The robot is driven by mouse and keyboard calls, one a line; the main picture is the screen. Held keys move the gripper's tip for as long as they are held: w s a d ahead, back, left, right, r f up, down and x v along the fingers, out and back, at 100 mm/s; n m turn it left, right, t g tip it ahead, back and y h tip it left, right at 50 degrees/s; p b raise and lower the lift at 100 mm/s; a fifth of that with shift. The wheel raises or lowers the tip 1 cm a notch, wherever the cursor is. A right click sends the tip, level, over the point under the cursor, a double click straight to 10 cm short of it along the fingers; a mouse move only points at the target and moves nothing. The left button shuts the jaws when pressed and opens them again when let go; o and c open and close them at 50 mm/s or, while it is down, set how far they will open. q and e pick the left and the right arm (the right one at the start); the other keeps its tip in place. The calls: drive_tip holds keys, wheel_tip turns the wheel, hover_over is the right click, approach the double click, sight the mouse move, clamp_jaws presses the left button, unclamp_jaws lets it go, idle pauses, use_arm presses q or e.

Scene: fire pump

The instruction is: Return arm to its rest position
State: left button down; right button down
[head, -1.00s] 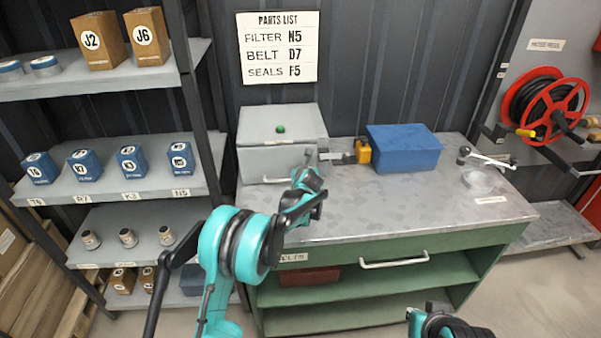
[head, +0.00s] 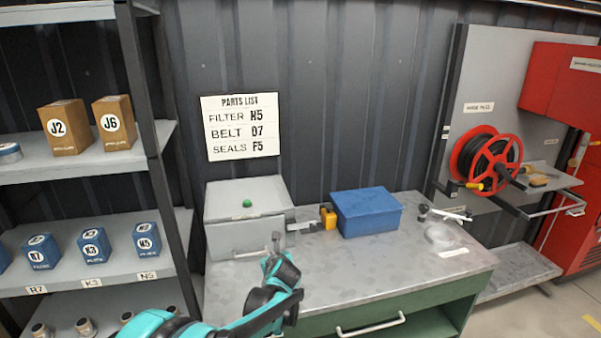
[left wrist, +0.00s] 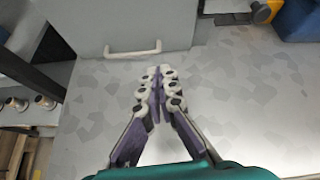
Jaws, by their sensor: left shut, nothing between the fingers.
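My left arm comes in from the bottom left of the head view, with its gripper (head: 276,243) in front of the grey box (head: 243,225) on the bench. In the left wrist view the left gripper (left wrist: 158,78) is shut and empty, its fingertips together. It is over the speckled grey bench top (left wrist: 240,110), near the box's handle (left wrist: 132,50); I cannot tell how far above the top it is. My right gripper is not in view.
A blue box (head: 367,213) and a yellow-and-black item (head: 328,217) stand right of the grey box. A shelf rack (head: 100,160) with labelled boxes is on the left. A hose reel (head: 486,160) hangs at the right. The bench's middle (head: 360,258) is mostly clear.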

use_arm(q)
drive_tip(key=s+a+r+n+g, duration=0.1)
drive_tip(key=s+a+r+n, duration=0.2)
drive_tip(key=s+n, duration=0.5)
drive_tip(key=s+a+r+n+g, duration=0.25)
drive_tip(key=s+n, duration=0.45)
drive_tip(key=s, duration=0.4)
drive_tip(key=s+f+n+h, duration=0.1)
drive_tip(key=s+f+n, duration=0.1)
drive_tip(key=s+n, duration=0.6)
drive_tip(key=s+f+n+h, duration=0.1)
drive_tip(key=s+n+h, duration=0.1)
drive_tip(key=s+n, duration=0.6)
drive_tip(key=s+g, duration=0.1)
drive_tip(key=s, duration=0.3)
drive_tip(key=shift+s+f, duration=0.15)
drive_tip(key=shift+f, duration=0.25)
